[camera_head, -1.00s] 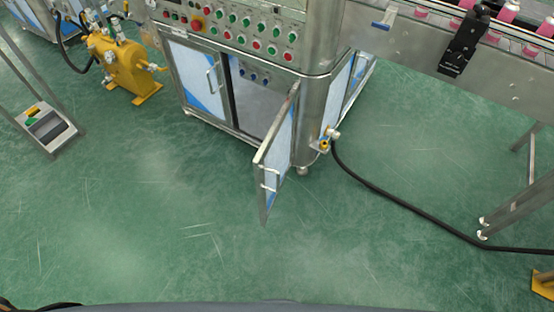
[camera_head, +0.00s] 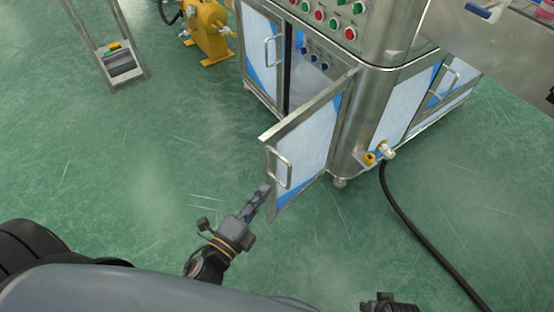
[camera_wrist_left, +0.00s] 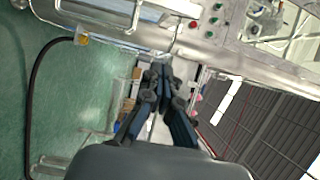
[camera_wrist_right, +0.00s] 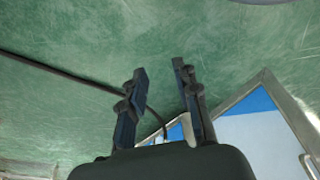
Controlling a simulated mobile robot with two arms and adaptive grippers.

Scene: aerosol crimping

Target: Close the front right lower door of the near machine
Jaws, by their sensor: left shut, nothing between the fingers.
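The near machine (camera_head: 395,95) has its front right lower door (camera_head: 312,140) swung open, with a blue-and-white panel, a steel frame and a bar handle (camera_head: 284,168) near its free edge.
The front left lower door (camera_head: 263,55) looks shut. A black hose (camera_head: 415,225) runs from a fitting (camera_head: 380,153) at the machine's corner across the floor. A yellow pump (camera_head: 208,30) and a pedal stand (camera_head: 122,63) are farther back. The floor left of the door is clear.

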